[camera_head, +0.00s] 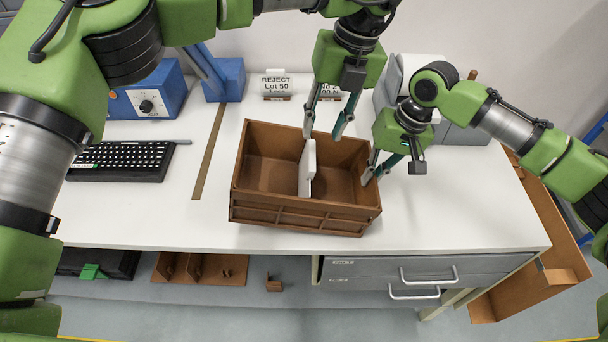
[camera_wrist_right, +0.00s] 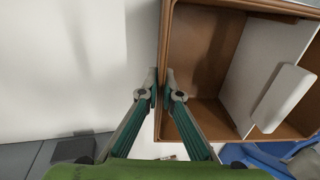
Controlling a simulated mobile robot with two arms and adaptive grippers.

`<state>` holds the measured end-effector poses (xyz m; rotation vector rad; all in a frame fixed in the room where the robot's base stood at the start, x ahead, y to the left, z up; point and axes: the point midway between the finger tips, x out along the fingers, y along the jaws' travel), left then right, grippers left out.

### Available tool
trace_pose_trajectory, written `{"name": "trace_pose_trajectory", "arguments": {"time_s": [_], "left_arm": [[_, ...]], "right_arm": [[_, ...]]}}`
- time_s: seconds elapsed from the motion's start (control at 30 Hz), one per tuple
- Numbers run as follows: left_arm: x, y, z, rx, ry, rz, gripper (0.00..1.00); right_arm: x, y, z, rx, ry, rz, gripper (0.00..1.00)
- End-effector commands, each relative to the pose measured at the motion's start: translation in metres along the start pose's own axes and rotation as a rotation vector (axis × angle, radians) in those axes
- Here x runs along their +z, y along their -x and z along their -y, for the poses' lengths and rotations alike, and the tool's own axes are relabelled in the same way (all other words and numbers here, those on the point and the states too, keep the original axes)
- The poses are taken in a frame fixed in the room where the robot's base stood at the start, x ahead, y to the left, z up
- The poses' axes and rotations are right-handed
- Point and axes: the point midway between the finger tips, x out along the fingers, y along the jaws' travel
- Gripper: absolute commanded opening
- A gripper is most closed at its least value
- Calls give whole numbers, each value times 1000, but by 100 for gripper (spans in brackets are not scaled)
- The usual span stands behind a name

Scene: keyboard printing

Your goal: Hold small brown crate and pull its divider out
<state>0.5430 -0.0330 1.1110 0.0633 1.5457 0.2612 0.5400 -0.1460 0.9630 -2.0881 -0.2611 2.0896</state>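The small brown crate (camera_head: 305,216) stands on the white worktop; its wall also shows in the right wrist view (camera_wrist_right: 165,35). A white divider (camera_head: 306,172) stands upright across its inside, splitting it into two empty-looking compartments. The divider and its raised grip tab show in the right wrist view (camera_wrist_right: 262,62). My left gripper (camera_head: 325,134) is open above the crate, its fingers spread near the divider's top edge and holding nothing. My right gripper (camera_head: 377,175) is at the crate's right wall. In the wrist view its fingertips (camera_wrist_right: 161,82) close on either side of that wall.
A black keyboard (camera_head: 120,160) lies left of the crate. A blue device (camera_head: 148,100) with a dial and small label signs (camera_head: 276,85) stand behind. Grey equipment (camera_head: 462,125) is at the back right. The worktop at right front (camera_head: 460,215) is clear.

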Motion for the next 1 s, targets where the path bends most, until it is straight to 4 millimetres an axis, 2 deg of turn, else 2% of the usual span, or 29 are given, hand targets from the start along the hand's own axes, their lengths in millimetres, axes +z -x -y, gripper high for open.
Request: {"name": "trace_pose_trajectory", "arguments": {"time_s": [0.17, 0.7, 1.0], "left_arm": [[-2, -7, -4, 24, 11, -1, 32], [-2, -77, -5, 20, 10, -3, 32], [-2, -89, -5, 20, 9, -2, 32]], "right_arm": [[0, 1, 2, -4, 1, -2, 0], [0, 1, 2, -4, 1, -2, 0], [0, 1, 2, -4, 1, -2, 0]]}}
